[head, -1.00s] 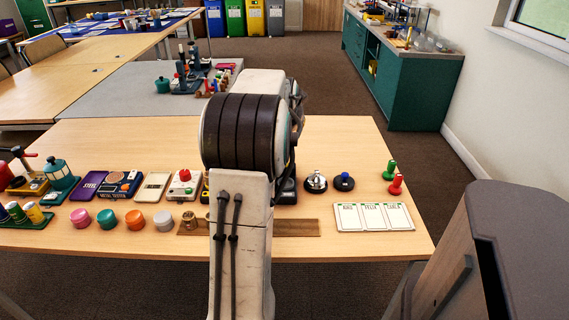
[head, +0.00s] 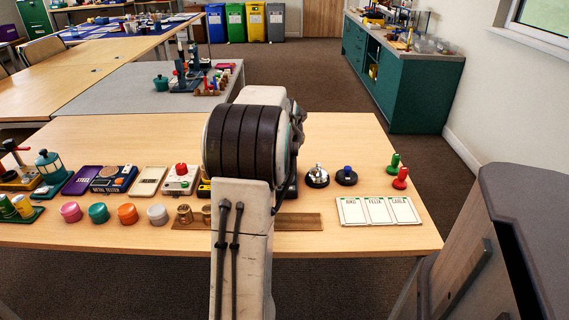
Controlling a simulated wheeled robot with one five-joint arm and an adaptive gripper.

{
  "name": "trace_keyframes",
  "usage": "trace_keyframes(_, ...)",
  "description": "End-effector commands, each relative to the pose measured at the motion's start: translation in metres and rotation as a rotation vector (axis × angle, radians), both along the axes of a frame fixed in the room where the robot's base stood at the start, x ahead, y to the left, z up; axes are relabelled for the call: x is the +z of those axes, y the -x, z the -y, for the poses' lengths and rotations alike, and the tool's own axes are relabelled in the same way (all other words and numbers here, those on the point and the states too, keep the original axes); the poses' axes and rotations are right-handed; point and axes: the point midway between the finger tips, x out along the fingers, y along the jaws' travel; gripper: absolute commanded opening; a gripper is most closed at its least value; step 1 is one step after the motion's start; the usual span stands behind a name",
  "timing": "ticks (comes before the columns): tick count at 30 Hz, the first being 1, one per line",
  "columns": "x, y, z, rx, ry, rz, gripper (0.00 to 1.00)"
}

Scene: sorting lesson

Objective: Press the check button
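Several button-like things stand on the near wooden table (head: 400,235). A white box with a red domed button (head: 181,170) is left of my arm. A black round base with a blue knob (head: 347,175) and a silver bell-like dome on a black base (head: 317,176) are right of it. No readable label shows which one is the check button. My arm rises in the middle and covers part of the table. My gripper is hidden behind my own arm, so its fingers do not show.
Left of my arm lie a metal tester (head: 113,179), a purple steel box (head: 82,180) and several coloured round pots (head: 127,213). On the right are a white three-part card (head: 378,211) and green and red pegs (head: 400,178). A grey cabinet (head: 530,200) stands close at right.

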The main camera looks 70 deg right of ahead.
Motion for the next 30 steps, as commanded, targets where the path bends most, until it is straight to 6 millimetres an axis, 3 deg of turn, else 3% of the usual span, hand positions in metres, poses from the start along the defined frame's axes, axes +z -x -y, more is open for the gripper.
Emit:
trace_keyframes(4, -0.0097, 0.0, 0.0001, 0.0, 0.001, 0.0, 0.0)
trace_keyframes(14, -0.0095, 0.0, 0.0, 0.0, 0.0, 0.0, 0.0)
trace_keyframes(15, -0.0094, 0.0, -0.0001, 0.0, 0.0, 0.0, 0.04)
trace_keyframes(17, -0.0093, 0.0, 0.0, 0.0, 0.0, 0.0, 0.0)
trace_keyframes(30, -0.0093, 0.0, 0.0, 0.0, 0.0, 0.0, 0.0)
